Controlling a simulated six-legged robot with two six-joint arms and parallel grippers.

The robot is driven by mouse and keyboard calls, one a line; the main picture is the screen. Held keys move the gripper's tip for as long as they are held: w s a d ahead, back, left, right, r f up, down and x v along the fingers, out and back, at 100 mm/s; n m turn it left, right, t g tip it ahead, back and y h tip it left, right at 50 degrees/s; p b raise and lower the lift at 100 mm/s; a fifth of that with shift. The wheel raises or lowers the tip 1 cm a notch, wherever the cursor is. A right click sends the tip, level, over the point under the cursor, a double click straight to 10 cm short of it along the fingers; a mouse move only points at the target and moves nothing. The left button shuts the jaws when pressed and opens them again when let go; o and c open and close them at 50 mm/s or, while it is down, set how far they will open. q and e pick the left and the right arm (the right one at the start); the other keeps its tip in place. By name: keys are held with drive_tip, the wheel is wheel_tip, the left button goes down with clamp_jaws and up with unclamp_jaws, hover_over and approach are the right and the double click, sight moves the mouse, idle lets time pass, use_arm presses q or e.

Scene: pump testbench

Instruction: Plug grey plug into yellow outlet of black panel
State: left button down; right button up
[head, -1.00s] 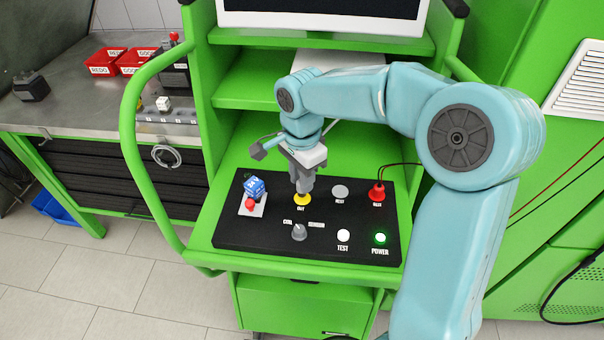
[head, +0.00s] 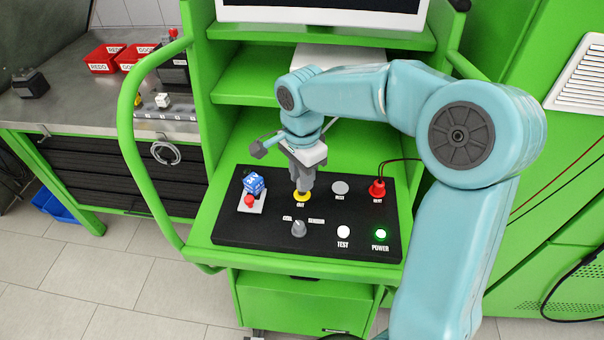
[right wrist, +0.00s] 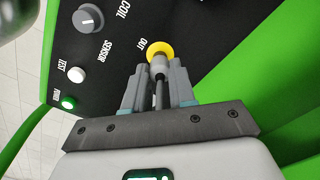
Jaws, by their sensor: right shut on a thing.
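The black panel (head: 280,240) lies on the green bench shelf. Its yellow outlet (head: 303,196), marked OUT, is right below my right gripper (head: 302,186). In the right wrist view the right gripper (right wrist: 159,88) is shut on the grey plug (right wrist: 158,68), whose front end meets the yellow outlet (right wrist: 160,48). The plug is in line with the outlet; how deep it sits cannot be told. In the head view the plug is mostly hidden by the fingers. My left gripper is not in view.
A red plug (head: 377,188) with a cable stands at the panel's right. A grey dial (head: 299,229), a white TEST button (head: 343,232) and a lit green POWER button (head: 380,234) lie in front.

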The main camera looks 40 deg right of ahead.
drive_tip(key=shift+f+b, duration=0.95)
drive_tip(key=shift+f, duration=0.15)
idle(0.5)
drive_tip(key=o, duration=1.4)
drive_tip(key=shift+c, duration=0.2)
drive_tip(key=shift+r+p, duration=3.25)
drive_tip(key=shift+r, duration=0.85)
drive_tip(key=shift+f, duration=0.1)
